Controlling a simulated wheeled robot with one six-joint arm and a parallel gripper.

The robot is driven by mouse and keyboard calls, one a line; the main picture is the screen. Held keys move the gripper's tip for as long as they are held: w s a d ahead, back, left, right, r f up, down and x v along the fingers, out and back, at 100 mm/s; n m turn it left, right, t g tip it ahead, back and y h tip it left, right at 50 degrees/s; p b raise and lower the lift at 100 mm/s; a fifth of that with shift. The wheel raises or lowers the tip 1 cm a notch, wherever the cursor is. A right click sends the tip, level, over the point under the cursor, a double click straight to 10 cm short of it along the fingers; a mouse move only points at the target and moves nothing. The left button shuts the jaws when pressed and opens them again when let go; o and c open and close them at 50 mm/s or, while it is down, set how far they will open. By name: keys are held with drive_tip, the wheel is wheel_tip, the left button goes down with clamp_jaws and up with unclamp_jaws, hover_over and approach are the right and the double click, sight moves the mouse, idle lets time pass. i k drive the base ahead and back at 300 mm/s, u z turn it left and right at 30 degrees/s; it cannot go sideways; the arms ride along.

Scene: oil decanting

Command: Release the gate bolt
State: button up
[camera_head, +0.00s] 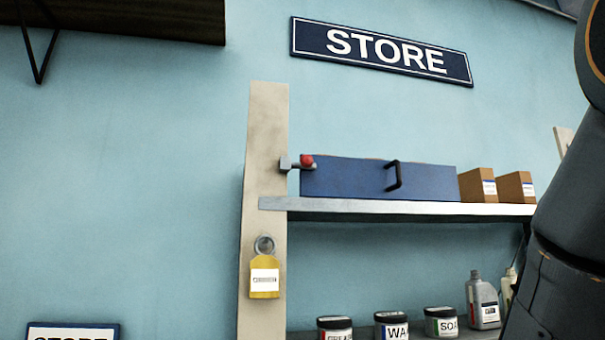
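The gate (348,178) is a blue panel with a black handle (394,176), standing along the front of the upper shelf. The bolt (291,163) is a small grey metal piece with a red knob (306,160) at the gate's upper left end. It sits between the pale upright post and the gate. I cannot tell how far it reaches into either one. My gripper is out of view; only part of my dark arm shows along the right edge, well apart from the bolt.
A yellow tagged padlock (264,278) hangs on the pale post (266,120). Small cardboard boxes (478,186) stand right of the gate on the shelf (410,209). Tins and bottles (483,302) stand below. A dark ledge (120,18) juts in at upper left.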

sight(306, 161)
drive_tip(key=z, duration=1.65)
drive_tip(key=k, duration=1.25)
drive_tip(key=u, duration=2.3)
drive_tip(key=i, duration=0.5)
